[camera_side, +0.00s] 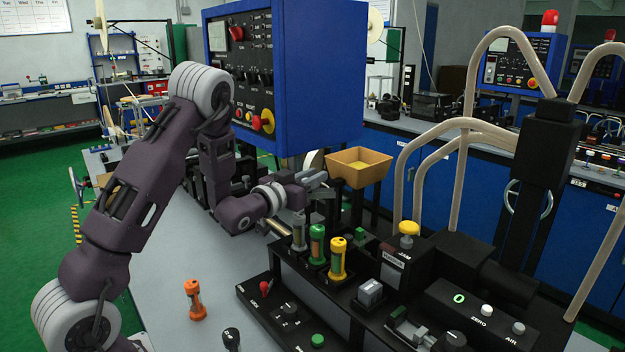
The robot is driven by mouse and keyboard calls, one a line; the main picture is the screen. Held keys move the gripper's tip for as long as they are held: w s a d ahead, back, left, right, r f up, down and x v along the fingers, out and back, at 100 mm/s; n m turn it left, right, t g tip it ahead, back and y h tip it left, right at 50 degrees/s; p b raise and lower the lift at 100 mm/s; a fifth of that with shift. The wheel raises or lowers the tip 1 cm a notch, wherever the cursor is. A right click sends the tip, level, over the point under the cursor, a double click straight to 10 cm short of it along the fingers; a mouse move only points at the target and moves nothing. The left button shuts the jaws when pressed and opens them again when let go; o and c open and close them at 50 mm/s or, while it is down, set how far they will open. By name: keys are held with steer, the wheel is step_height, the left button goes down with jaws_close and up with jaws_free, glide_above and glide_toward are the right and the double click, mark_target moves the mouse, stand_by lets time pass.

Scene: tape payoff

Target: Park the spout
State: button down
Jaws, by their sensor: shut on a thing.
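A tan, open-topped, box-like trough (360,168), which looks like the spout, stands at mid-height right of the picture's middle, above dark posts. It has sloping walls and sits level. My gripper (317,180) is at its left side, below the rim, reaching in from the left. The grey jaws are shut at the trough's near left edge. The exact grip point is small and partly hidden, so I cannot see which part of it they hold.
A blue control cabinet (310,75) hangs just above and behind my wrist. Below stand green (317,244) and yellow (338,258) capped cylinders on a black rack. An orange-capped cylinder (194,299) stands on the grey table (180,260). Pale curved tubes (462,170) rise on the right.

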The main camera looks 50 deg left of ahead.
steer(key=shift+w+a+m+h, duration=0.1)
steer(key=shift+w+m+h, duration=0.15)
steer(key=shift+m+h, duration=0.65)
steer(key=shift+w+a+m+h, duration=0.1)
steer(key=shift+w+m+h, duration=0.3)
steer(key=shift+h, duration=0.9)
steer(key=shift+w+a+m+h, duration=0.1)
steer(key=shift+m+h, duration=0.7)
steer(key=shift+h, duration=0.3)
steer(key=shift+w+r+h, duration=0.1)
steer(key=shift+h, duration=0.2)
steer(key=c, duration=1.3)
jaws_free()
steer(key=s, duration=0.4)
steer(key=s+a, duration=0.1)
steer(key=s, duration=0.2)
steer(key=shift+a, duration=0.1)
